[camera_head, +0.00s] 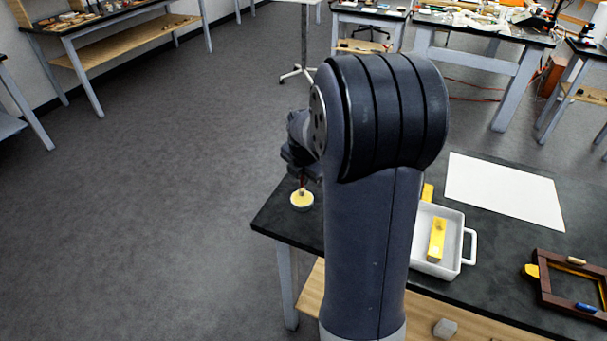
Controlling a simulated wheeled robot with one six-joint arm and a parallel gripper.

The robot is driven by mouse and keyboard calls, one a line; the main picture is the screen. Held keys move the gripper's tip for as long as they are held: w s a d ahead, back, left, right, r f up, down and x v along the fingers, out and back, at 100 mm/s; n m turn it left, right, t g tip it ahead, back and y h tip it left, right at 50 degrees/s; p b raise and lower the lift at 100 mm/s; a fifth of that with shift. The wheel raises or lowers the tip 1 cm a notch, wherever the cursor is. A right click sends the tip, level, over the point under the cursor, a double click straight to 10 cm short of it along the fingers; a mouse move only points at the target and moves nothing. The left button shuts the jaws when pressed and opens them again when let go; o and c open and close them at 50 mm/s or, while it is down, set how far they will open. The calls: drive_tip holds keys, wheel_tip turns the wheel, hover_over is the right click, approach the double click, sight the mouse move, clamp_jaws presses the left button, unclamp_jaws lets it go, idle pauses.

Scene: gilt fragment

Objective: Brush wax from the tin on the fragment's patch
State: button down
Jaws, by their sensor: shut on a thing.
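The small round tin (302,206) with pale yellow wax stands near the table's left corner. My gripper (299,171) is above it, partly hidden by my arm. It is shut on a thin brush (302,182), which points down with its lower end at the wax; I cannot tell whether it touches. A yellow-gold piece (437,240) with a small mark near its upper end lies in a white tray (461,219); it looks like the fragment. I cannot make out the patch clearly.
My arm hides the table's middle. A white sheet (504,191) lies behind the tray. A brown wooden frame (543,272) with yellow and blue pieces is at the right. Other worktables (480,56) stand farther back. Open floor (170,180) lies to the left.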

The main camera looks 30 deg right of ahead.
drive_tip(key=shift+f+b, duration=0.35)
drive_tip(key=shift+f, duration=0.2)
idle(1.1)
drive_tip(key=shift+r+p, duration=2.75)
drive_tip(key=shift+r, duration=0.85)
drive_tip(key=shift+f, duration=0.1)
